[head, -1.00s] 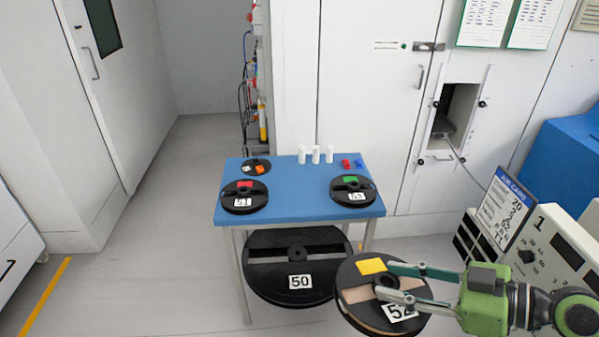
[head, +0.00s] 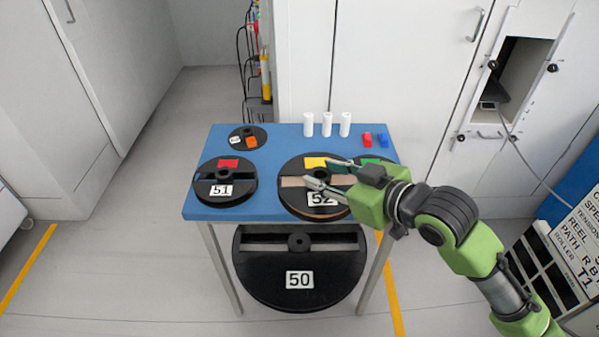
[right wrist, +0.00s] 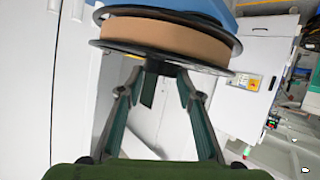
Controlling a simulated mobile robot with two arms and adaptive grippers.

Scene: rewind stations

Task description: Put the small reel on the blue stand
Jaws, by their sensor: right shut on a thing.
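My right gripper (head: 318,172) is shut on the reel labelled 52 (head: 298,198), a black reel with a yellow tag and brown wound material. It holds this reel at the hub, over the front middle of the blue stand (head: 275,205); I cannot tell whether it touches the top. In the right wrist view the reel 52 (right wrist: 165,40) shows its brown winding between black flanges, with the fingers (right wrist: 160,75) at its hub. A smaller black reel (head: 246,138) with orange and white pieces lies at the stand's back left. My left gripper is not in view.
Reel 51 (head: 227,178) lies at the left on the stand. A reel with a green tag (head: 372,160) is mostly hidden behind my gripper. White cylinders (head: 327,124) and red (head: 367,139) and blue (head: 383,140) pieces stand behind. Large reel 50 (head: 300,270) is below.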

